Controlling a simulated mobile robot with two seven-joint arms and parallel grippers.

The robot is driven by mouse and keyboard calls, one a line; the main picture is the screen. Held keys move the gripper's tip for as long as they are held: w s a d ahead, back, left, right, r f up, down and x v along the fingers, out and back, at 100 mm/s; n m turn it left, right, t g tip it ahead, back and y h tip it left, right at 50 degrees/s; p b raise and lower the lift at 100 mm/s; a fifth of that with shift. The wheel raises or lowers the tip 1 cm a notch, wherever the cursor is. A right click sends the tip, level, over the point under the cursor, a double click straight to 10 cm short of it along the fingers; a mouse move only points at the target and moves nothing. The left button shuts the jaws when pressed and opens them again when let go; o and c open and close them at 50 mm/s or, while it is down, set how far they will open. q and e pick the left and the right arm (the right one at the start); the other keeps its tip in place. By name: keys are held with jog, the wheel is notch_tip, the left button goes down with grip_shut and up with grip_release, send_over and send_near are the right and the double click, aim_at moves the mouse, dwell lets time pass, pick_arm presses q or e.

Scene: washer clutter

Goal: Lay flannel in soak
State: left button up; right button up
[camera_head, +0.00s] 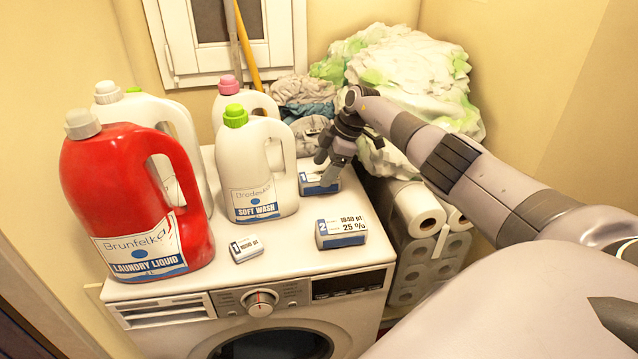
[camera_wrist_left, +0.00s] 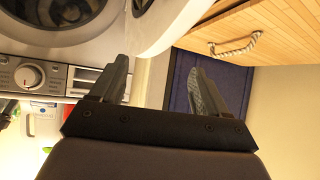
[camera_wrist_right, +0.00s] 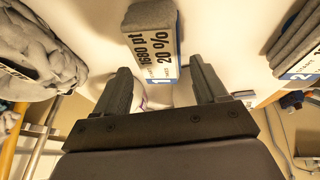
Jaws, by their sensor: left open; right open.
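No piece is marked as the flannel, and no soak vessel can be made out. Small grey labelled blocks sit on the washer top (camera_head: 285,262): one marked 2 and 25 % (camera_head: 340,232), a small one marked 1 (camera_head: 245,248), and one at the back (camera_head: 320,182). I cannot tell whether they are cloth or boxes. My right gripper (camera_head: 329,163) is open over the back block. In the right wrist view a block marked 20 % (camera_wrist_right: 150,40) lies ahead of the gap between the open fingers (camera_wrist_right: 160,75). My left gripper (camera_wrist_left: 161,80) is open and empty in front of the washer.
Red laundry liquid (camera_head: 140,200), white bottles (camera_head: 257,165) and a pink-capped one crowd the left. Crumpled grey cloths (camera_head: 303,92) and a white-green heap (camera_head: 410,75) lie behind; paper rolls (camera_head: 418,212) stand right. The washer door (camera_wrist_left: 165,22) stands open beside a wooden cabinet (camera_wrist_left: 260,35).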

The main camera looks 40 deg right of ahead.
aim_at(317, 176)
jog(key=shift+b+x, duration=0.35)
jog(key=shift+x, duration=0.6)
jog(key=shift+b+x, duration=0.9)
jog(key=shift+x, duration=0.3)
jog(key=c, duration=0.9)
jog(key=shift+r, duration=0.1)
jog(key=shift+d+r+p, duration=0.1)
jog(key=shift+r+p, duration=0.3)
jog(key=shift+r, duration=0.15)
notch_tip(317, 176, up, 5)
jog(key=shift+w+f+p, duration=0.1)
jog(key=shift+f+p, duration=0.1)
jog(key=shift+p, duration=0.5)
notch_tip(317, 176, up, 14)
jog(key=shift+r, duration=0.1)
